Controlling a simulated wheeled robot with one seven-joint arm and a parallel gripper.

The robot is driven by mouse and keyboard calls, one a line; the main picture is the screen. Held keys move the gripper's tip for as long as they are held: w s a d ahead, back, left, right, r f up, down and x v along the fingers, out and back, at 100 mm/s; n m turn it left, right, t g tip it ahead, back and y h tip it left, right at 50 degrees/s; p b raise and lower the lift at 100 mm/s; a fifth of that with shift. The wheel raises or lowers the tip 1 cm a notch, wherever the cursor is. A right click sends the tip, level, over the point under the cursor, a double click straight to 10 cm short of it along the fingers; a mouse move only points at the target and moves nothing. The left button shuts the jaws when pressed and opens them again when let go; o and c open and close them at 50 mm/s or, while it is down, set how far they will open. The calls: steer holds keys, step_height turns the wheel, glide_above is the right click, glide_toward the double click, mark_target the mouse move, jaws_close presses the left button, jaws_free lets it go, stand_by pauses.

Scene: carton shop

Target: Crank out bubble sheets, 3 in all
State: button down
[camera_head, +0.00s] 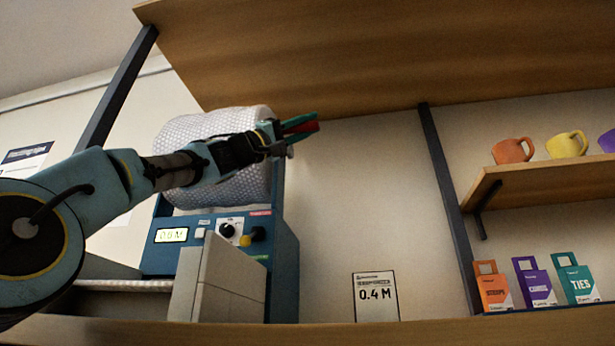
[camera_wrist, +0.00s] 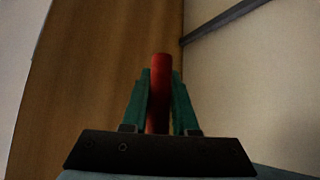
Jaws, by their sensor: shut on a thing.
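The bubble-wrap machine (camera_head: 284,262) is a blue unit with a large bubble-wrap roll (camera_head: 195,128) on top. Its lit display (camera_head: 171,235) seems to read 0.0 M. A black dial (camera_head: 228,230) and a yellow knob (camera_head: 246,240) sit on its front. My gripper (camera_head: 302,124) is up at the right side of the roll, its green fingers shut on a red handle (camera_head: 305,129). In the wrist view the red handle (camera_wrist: 160,92) stands upright between the fingers. What the handle joins to is hidden. No loose sheet shows.
A card (camera_head: 376,295) reading 0.4 M stands right of the machine. A grey-white panel (camera_head: 218,280) stands before it. Orange, purple and teal cartons (camera_head: 540,288) stand at right, below a shelf (camera_head: 540,181) with mugs (camera_head: 567,145). A wooden board (camera_head: 350,60) overhangs my gripper.

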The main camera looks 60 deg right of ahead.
steer(key=shift+s+a+r, duration=0.2)
steer(key=shift+a, duration=0.1)
